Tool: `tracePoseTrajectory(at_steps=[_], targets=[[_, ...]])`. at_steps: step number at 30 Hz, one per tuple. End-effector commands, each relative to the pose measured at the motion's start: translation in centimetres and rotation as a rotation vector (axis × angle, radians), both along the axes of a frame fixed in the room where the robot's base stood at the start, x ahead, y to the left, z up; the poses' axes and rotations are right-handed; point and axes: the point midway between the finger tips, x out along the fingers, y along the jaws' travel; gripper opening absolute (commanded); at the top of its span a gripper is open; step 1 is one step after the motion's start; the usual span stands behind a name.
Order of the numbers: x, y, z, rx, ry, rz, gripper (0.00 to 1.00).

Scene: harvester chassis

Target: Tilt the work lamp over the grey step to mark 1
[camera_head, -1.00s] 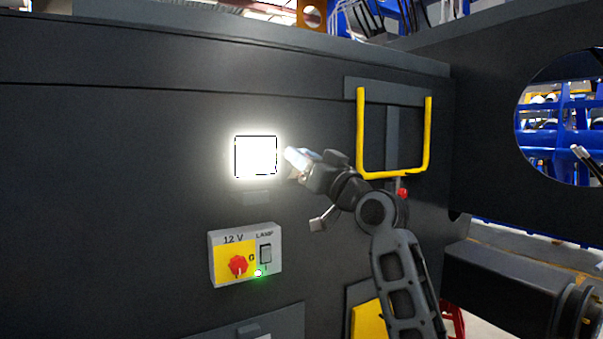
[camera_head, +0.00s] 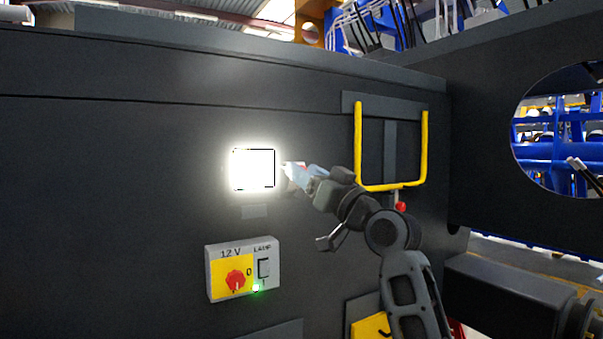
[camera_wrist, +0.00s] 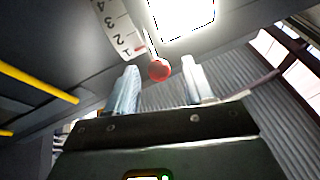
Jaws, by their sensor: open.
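The work lamp (camera_head: 254,169) is a brightly lit square on the dark panel. It also shows at the top of the wrist view (camera_wrist: 186,15). Beside it there is a white scale plate (camera_wrist: 117,28) with numbers 1 to 4. A red ball knob (camera_wrist: 160,70) sits near the lamp's lower edge, close to the end of the scale marked 1. My gripper (camera_head: 288,172) is at the lamp's right side. In the wrist view its open fingers (camera_wrist: 163,85) stand on either side of the knob, with visible gaps. I cannot make out the lamp's exact tilt or the grey step.
A 12 V switch box (camera_head: 243,268) with a red rotary knob, a lamp switch and a lit green light is below the lamp. A yellow U-shaped rail (camera_head: 392,187) stands out from the panel just right of my gripper. Bare panel lies left of the lamp.

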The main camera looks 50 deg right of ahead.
Motion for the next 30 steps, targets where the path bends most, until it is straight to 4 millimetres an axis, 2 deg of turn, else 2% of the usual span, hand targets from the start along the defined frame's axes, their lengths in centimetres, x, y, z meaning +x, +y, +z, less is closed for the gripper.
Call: tracePoseTrajectory(at_steps=[1,6,12,30], targets=[[-0.9,0.0,-0.7,0.0,-0.001,-0.003,0.53],[-3.4,0.2,-1.6,0.0,-0.002,-0.003,0.53],[-4.9,0.3,-2.1,0.0,-0.001,-0.002,0.53],[-5.1,0.3,-2.1,-0.001,-0.001,-0.001,0.53]])
